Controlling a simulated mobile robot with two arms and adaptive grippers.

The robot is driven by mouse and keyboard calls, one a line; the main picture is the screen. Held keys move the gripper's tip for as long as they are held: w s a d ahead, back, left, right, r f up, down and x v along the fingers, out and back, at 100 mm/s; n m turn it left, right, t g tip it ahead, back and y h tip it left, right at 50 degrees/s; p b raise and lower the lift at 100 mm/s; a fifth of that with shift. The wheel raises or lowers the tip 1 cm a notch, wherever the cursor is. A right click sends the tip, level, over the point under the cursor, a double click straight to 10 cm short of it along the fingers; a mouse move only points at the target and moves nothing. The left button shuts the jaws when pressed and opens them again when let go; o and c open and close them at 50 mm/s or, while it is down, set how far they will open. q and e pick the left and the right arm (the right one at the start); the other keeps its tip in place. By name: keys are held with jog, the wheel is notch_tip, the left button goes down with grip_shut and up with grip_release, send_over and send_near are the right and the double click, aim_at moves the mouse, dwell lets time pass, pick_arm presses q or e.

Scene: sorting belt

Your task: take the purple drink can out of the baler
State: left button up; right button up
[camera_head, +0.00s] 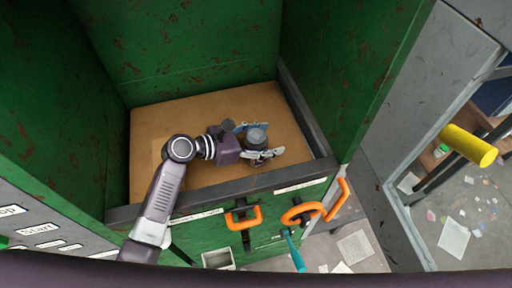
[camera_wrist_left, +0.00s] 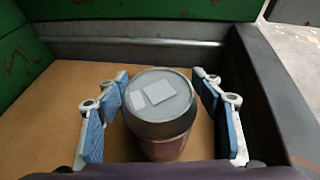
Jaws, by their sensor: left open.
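The drink can (camera_wrist_left: 165,148) stands upright on the brown floor of the green baler (camera_head: 160,195). Its grey top (camera_head: 257,136) shows in the head view, and its side looks dull purple-brown in the left wrist view. My left gripper (camera_head: 258,142) reaches over the baler's front edge and is open. Its blue-padded fingers (camera_wrist_left: 165,112) stand on both sides of the can, with small gaps visible between pads and can. The can's lower part is hidden by my gripper in the wrist view. My right gripper is in neither view.
Green walls enclose the baler on the back and sides, with a dark metal front sill (camera_head: 225,188). Orange handles (camera_head: 245,218) and a teal lever (camera_head: 294,250) are on the front panel. A yellow cylinder (camera_head: 468,146) juts out at the right. Papers litter the floor.

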pick_arm(q)
jog(key=shift+x, duration=0.85)
jog(key=c, duration=0.8)
jog(key=shift+c, duration=1)
